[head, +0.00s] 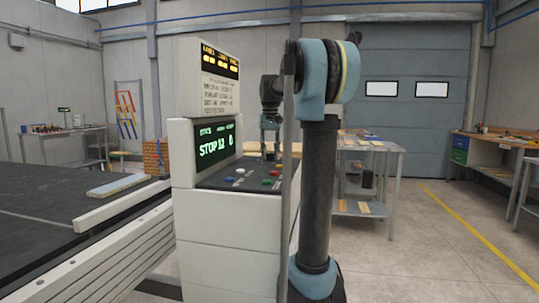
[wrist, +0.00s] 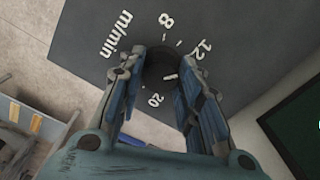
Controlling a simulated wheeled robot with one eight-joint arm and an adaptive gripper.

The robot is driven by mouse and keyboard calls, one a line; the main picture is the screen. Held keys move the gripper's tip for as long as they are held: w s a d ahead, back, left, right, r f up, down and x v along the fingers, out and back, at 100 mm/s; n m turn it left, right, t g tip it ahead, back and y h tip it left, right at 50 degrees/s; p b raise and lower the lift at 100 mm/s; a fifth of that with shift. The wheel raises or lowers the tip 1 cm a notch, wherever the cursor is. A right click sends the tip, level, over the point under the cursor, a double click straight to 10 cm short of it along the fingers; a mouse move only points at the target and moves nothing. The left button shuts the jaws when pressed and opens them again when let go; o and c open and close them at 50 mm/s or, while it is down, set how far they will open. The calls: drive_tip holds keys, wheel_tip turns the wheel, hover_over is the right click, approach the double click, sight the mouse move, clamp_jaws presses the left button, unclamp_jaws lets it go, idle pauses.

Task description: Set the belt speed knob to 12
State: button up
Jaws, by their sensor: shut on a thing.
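The belt speed knob (wrist: 160,64) is dark and round. In the wrist view it sits between my gripper's fingertips, on a dark panel (wrist: 235,35) printed with 8, 12, 20 and "m/min". My gripper (wrist: 157,58) is shut on the knob, one finger on each side. A short white mark shows by the knob's lower right edge; I cannot tell whether it is the pointer. In the head view my gripper (head: 268,150) points down at the back of the console (head: 225,230), and the knob is not clear there.
Coloured buttons (head: 268,182) sit on the console's sloped panel near my gripper. A dark belt table (head: 40,215) runs along the left. A workbench (head: 370,150) stands behind my arm. The floor (head: 425,250) at right is clear.

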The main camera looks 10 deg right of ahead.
drive_tip(key=shift+w+n, duration=0.1)
drive_tip(key=shift+n, duration=0.6)
drive_tip(key=o, duration=1.1)
wheel_tip(320, 180, up, 12)
drive_tip(key=shift+f, duration=0.1)
